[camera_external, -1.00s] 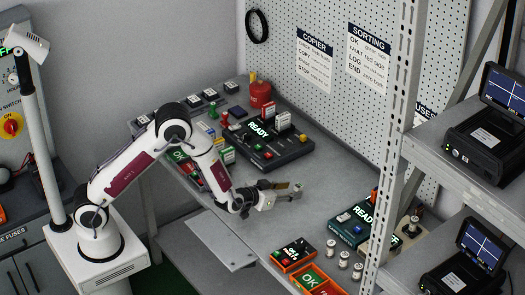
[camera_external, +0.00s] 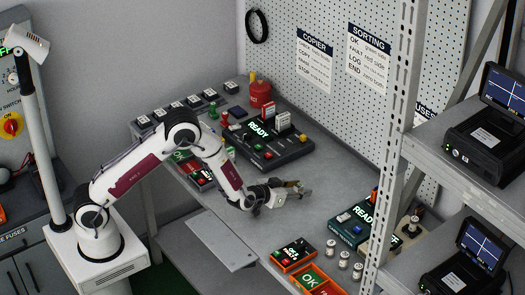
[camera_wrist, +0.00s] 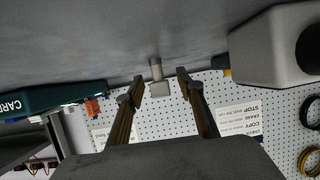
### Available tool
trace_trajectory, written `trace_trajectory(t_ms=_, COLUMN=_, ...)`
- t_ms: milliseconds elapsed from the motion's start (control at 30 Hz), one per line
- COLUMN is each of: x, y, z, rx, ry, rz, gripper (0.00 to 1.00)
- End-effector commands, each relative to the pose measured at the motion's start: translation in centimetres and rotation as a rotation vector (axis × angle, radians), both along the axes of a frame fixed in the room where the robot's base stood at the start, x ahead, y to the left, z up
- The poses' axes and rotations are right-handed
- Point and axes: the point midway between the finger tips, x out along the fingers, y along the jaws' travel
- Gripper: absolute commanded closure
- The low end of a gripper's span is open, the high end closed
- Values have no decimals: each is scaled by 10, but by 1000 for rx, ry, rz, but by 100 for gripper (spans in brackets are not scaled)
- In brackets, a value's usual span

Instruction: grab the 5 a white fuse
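My gripper (camera_external: 298,191) is over the open middle of the bench in the external view. In the wrist view my gripper (camera_wrist: 159,88) is open, with its two fingers apart. A small pale grey piece with a narrow neck and blockier end (camera_wrist: 160,88) shows in the gap between the fingertips. It may be a fuse, but no 5 A marking can be read. I cannot tell whether it lies between the fingers or beyond them. No separate fuse is clear near my gripper in the external view.
A black READY console (camera_external: 272,143) stands behind my gripper. A teal READY box (camera_external: 355,226) is to the right. Several small silver-white cylinders (camera_external: 343,258) stand near orange OK trays (camera_external: 318,280). A large grey block (camera_wrist: 272,48) is at right in the wrist view.

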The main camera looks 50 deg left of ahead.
Motion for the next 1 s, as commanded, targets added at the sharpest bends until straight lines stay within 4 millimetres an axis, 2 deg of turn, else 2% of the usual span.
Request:
trace_trajectory(t_ms=300, x=0, y=0, z=0, rx=0, ry=0, rz=0, gripper=62)
trace_trajectory(t_ms=333, x=0, y=0, z=0, rx=0, ry=0, rz=0, gripper=68)
trace_trajectory(t_ms=400, x=0, y=0, z=0, rx=0, ry=0, rz=0, gripper=86)
trace_trajectory(t_ms=467, x=0, y=0, z=0, rx=0, ry=0, rz=0, gripper=100)
trace_trajectory(t_ms=1000, x=0, y=0, z=6, rx=-1, ry=-2, rz=0, gripper=100)
